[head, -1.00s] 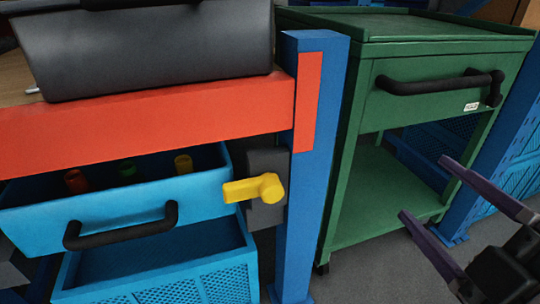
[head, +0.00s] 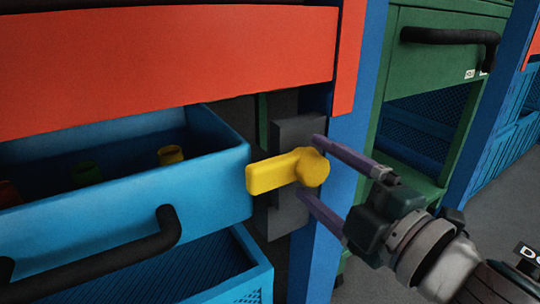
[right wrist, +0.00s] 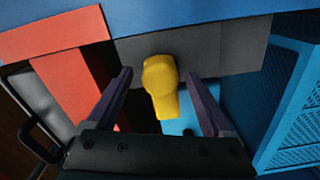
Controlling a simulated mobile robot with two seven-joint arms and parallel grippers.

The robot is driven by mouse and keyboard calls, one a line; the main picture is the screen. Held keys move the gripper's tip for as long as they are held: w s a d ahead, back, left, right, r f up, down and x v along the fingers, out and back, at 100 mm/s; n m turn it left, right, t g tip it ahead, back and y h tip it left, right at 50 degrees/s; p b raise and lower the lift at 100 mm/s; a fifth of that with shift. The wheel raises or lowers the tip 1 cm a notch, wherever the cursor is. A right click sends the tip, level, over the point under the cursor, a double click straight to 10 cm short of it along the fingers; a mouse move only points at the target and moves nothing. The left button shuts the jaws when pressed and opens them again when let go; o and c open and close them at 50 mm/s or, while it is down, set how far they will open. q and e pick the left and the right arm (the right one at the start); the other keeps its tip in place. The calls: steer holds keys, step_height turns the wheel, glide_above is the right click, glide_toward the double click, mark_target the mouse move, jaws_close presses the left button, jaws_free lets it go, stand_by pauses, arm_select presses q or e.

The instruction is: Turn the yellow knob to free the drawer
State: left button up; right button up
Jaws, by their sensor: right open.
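The yellow knob (head: 288,171) sits on a dark grey plate (head: 290,225) beside the blue post. Its handle points left, across the front of the blue drawer (head: 130,205). The drawer has a black bar handle (head: 110,250). My right gripper (head: 312,165) is open, with its purple fingers above and below the knob's round end. In the right wrist view the knob (right wrist: 160,82) lies between the two open fingers (right wrist: 160,85), with a gap on each side. My left gripper is not in view.
A red-orange beam (head: 160,60) runs above the drawer. The blue post (head: 325,240) stands right behind my right fingers. A green cabinet (head: 415,165) with a black handle stands at the right. Several coloured items, one yellow (head: 170,155), sit inside the drawer.

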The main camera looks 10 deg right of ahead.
steer(key=shift+x, duration=0.8)
jaws_close()
stand_by(0.5)
